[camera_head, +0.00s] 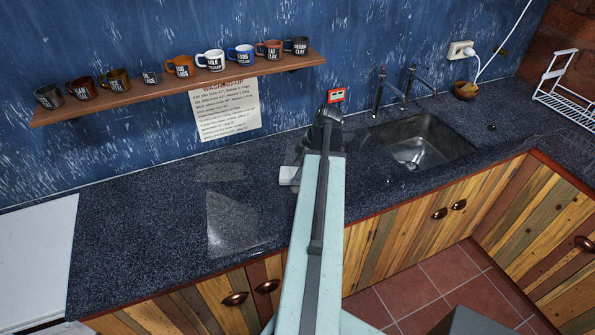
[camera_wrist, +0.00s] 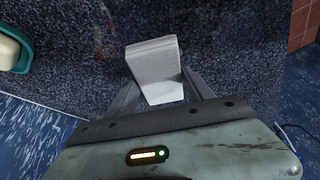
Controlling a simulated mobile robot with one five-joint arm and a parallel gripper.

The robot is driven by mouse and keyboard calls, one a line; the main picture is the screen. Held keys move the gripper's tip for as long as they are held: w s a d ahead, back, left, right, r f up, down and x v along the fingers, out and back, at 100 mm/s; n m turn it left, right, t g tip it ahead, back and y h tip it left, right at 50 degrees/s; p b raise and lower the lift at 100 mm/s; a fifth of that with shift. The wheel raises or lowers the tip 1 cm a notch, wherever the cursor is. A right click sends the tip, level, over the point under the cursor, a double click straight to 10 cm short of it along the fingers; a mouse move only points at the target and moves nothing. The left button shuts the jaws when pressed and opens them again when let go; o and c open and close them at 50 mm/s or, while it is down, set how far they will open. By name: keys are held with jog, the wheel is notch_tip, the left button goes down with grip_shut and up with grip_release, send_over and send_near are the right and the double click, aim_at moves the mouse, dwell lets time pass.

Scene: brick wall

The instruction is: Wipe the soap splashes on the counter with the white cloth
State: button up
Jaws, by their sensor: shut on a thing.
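The white cloth (camera_wrist: 158,70) is a folded, pad-like block between the two fingers of my gripper (camera_wrist: 163,88) in the wrist view. My gripper is shut on it, and the cloth is at or just above the dark speckled counter (camera_head: 130,230); contact is not clear. In the head view a pale corner of the cloth (camera_head: 288,175) shows left of my arm, which hides the fingers. Small pale specks (camera_head: 402,184), possibly soap splashes, lie in front of the sink. A pale shiny patch (camera_head: 231,222) lies on the counter left of my arm; it may be a reflection.
The sink (camera_head: 421,142) with taps is right of my arm. A mug shelf (camera_head: 180,88) and a notice (camera_head: 226,109) are on the back wall. A white dish rack (camera_head: 566,92) stands far right. A teal dish (camera_wrist: 24,58) with pale soap is in the wrist view.

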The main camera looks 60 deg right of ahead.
aim_at(292, 172)
jog(key=shift+r+p, duration=1.1)
jog(key=shift+r, duration=0.45)
jog(key=shift+r, duration=0.1)
notch_tip(292, 172, up, 3)
jog(key=p, duration=0.3)
jog(key=shift+f, duration=0.2)
